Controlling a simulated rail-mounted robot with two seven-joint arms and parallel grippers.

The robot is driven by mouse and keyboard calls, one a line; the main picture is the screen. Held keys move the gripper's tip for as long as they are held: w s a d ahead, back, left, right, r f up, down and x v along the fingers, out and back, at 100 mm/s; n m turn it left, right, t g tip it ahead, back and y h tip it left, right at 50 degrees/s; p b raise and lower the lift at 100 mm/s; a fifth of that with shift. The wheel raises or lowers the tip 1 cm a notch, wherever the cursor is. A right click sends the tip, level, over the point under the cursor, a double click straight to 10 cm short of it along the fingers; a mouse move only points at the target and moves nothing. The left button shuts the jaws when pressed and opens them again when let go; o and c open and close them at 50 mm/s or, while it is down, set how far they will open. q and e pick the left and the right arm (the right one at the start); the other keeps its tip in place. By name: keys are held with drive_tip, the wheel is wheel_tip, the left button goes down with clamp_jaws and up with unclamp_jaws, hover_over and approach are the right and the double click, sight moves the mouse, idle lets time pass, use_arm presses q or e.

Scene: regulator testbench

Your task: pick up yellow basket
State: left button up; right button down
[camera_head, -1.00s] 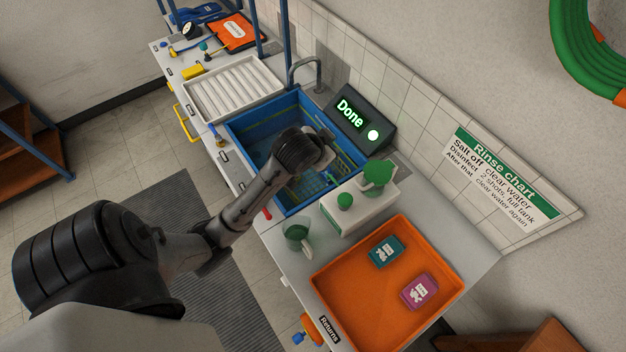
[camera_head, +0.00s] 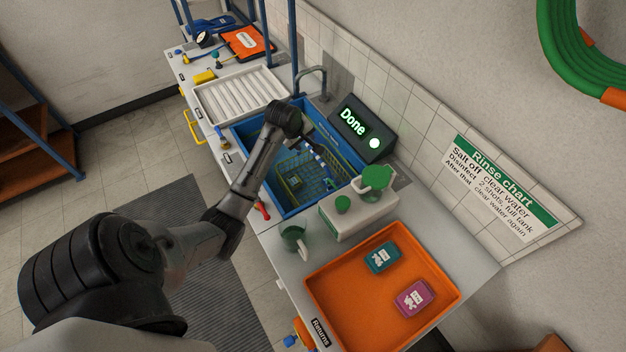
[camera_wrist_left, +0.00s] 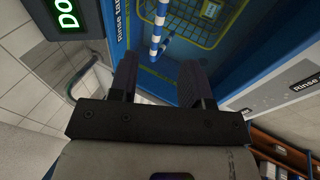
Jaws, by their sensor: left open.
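The yellow basket (camera_head: 292,178) is a wire-mesh basket sitting inside the blue rinse tank (camera_head: 243,138). A blue-and-white striped bar (camera_head: 319,157) rises at its right side; I cannot tell whether it is the basket's handle. In the left wrist view the bar (camera_wrist_left: 158,28) lies ahead of the fingers, with the yellow mesh (camera_wrist_left: 205,40) beyond it. My left gripper (camera_head: 308,137) is over the tank's far part, apart from the basket. Its two fingers are open and empty around clear space in the left wrist view (camera_wrist_left: 160,80). My right gripper is not in view.
A tap (camera_head: 318,75) and a display reading "Done" (camera_head: 355,125) stand behind the tank. A white ribbed tray (camera_head: 205,105) is to its left. A white box with green parts (camera_head: 355,215), a green mug (camera_head: 294,242) and an orange tray (camera_head: 345,295) are to its right.

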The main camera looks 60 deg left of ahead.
use_arm(q)
drive_tip(key=x, duration=1.2)
drive_tip(key=shift+w+a+f, duration=0.1)
drive_tip(key=shift+w+f, duration=0.1)
drive_tip(key=shift+f, duration=0.15)
clamp_jaws()
idle(0.4)
drive_tip(key=shift+r, duration=0.15)
